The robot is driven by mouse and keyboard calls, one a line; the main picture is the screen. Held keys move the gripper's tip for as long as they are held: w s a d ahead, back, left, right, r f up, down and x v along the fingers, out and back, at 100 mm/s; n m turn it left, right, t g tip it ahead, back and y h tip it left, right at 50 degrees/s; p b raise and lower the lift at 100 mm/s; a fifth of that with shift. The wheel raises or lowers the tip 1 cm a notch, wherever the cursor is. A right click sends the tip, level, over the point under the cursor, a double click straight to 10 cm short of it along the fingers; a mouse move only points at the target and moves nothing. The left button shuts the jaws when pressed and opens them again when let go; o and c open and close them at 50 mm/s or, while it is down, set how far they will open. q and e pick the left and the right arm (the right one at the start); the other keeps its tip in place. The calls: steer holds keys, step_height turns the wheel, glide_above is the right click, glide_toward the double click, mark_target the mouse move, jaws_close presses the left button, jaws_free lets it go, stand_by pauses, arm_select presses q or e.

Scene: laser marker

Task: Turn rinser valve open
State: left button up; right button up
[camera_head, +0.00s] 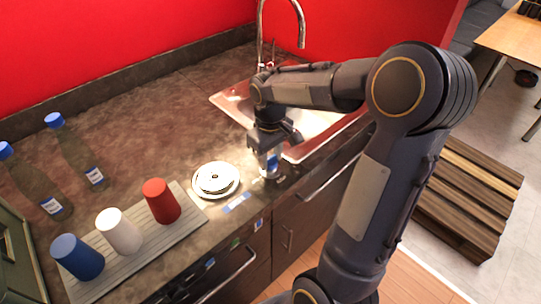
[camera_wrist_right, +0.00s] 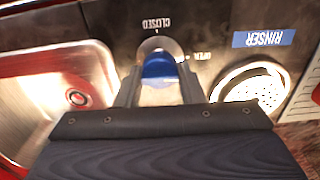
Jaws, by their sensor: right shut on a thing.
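The rinser valve is a small round knob with a blue part (camera_wrist_right: 158,66) on the counter, between the sink and the rinser. In the head view it shows under my right gripper (camera_head: 268,150). In the right wrist view the two fingers of my right gripper (camera_wrist_right: 158,82) stand on either side of the knob, shut on it. The word CLOSED is printed beyond the knob and OPEN to its right. The knob's exact turn is hard to tell. The round white rinser (camera_head: 216,179) is beside it; it also shows in the right wrist view (camera_wrist_right: 250,90). My left gripper is out of view.
The steel sink (camera_head: 232,102) with a tall faucet (camera_head: 260,35) lies behind my right arm.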

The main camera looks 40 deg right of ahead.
mark_target(270, 158)
stand_by(0.4)
steer(key=o, duration=1)
steer(key=shift+r, duration=0.1)
step_height(270, 158, up, 8)
steer(key=shift+f, duration=0.2)
